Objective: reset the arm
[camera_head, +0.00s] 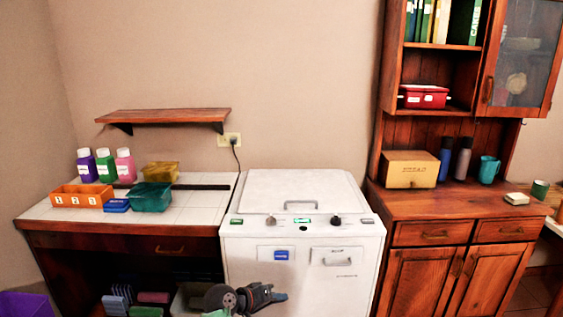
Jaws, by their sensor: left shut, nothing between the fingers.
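My left gripper (279,297) shows at the bottom middle of the head view, with part of my dark arm beside it. It is shut and empty, its tips pointing right. It appears in front of the lower front of the white machine (340,262); I cannot tell the gap between them. My right gripper is not in the picture.
A tiled counter (190,212) at left holds an orange box (82,196), a teal bin (151,197) and several bottles. A wooden cabinet (440,206) stands at right with a bread box (409,170). A purple bin (27,304) is at lower left.

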